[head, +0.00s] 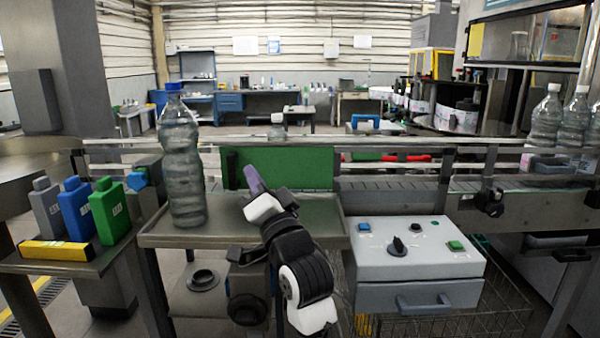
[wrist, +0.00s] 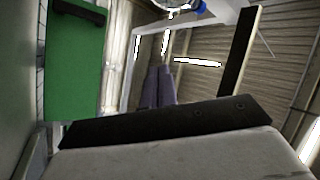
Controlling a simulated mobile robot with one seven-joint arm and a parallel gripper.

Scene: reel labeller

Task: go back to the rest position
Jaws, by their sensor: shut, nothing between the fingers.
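My gripper (head: 254,181) is raised over the metal side table (head: 235,233), just in front of the green panel (head: 310,168). Its purple fingers point up and to the left, and they are shut with nothing between them. In the wrist view the two fingers (wrist: 158,88) lie side by side against the wall and ceiling, and the green panel (wrist: 75,55) fills the left. My arm rises from the bottom of the head view, between the side table and the control box.
A clear bottle (head: 181,165) stands on the left of the side table. Grey, blue and green containers (head: 110,210) stand farther left. The control box (head: 415,262) with buttons and a knob is at right. Behind runs a conveyor (head: 400,187), with more bottles (head: 547,118) at its right.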

